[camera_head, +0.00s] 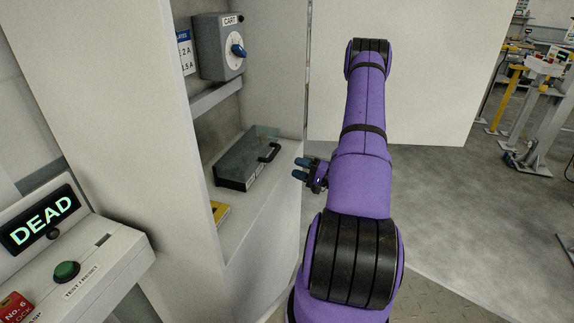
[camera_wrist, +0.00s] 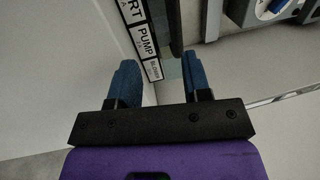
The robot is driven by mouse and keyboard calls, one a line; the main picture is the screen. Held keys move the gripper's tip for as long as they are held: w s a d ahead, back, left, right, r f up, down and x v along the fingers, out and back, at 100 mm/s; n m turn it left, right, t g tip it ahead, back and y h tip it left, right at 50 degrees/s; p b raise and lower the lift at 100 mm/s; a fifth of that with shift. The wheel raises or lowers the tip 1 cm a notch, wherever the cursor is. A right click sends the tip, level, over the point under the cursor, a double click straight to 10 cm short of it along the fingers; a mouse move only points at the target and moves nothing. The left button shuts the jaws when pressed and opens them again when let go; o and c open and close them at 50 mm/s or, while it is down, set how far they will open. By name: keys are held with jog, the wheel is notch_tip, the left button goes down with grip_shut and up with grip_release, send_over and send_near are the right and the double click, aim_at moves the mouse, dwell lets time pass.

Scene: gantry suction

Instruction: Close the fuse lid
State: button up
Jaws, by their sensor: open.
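The fuse box (camera_head: 232,184) is a low dark box on the cabinet shelf, with a see-through greenish lid (camera_head: 247,152) and a black handle (camera_head: 269,152) on its right side. I cannot tell for sure how far the lid stands open. My gripper (camera_head: 301,168) is open and empty, to the right of the box and apart from the handle, its blue fingers pointing left. In the wrist view, my gripper (camera_wrist: 160,75) has its two fingers spread, with a label strip (camera_wrist: 146,38) reading "PUMP" seen beyond and between them. The handle is not clear in that view.
A grey switch box marked CART (camera_head: 219,47) with a blue knob is on the cabinet's back wall. The cabinet's white left side wall (camera_head: 130,110) borders the opening. A console with a DEAD display (camera_head: 42,220) and green button (camera_head: 66,271) stands at lower left.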

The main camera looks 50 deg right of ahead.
jog(key=shift+v, duration=1.15)
jog(key=shift+r, duration=0.15)
jog(key=w+a+r+n+g+y, duration=0.25)
jog(key=a+r+n+g, duration=0.25)
jog(key=a+r+g, duration=0.5)
jog(key=w+a+r+n+g+y, duration=0.2)
jog(key=a+r+n+g+y, duration=0.3)
jog(key=a+r, duration=0.95)
jog(key=s+a+r+n+h, duration=0.2)
jog(key=s+a+r+h, duration=0.4)
jog(key=s, duration=0.3)
jog(key=s+a+r+n+t+h, duration=0.1)
jog(key=s+a+r+n+h, duration=0.1)
jog(key=s+a+r+h, duration=0.5)
jog(key=s+h, duration=0.1)
jog(key=s, duration=0.1)
jog(key=shift+s+a+r, duration=0.2)
jog(key=shift+s+r, duration=0.15)
jog(key=shift+s, duration=0.05)
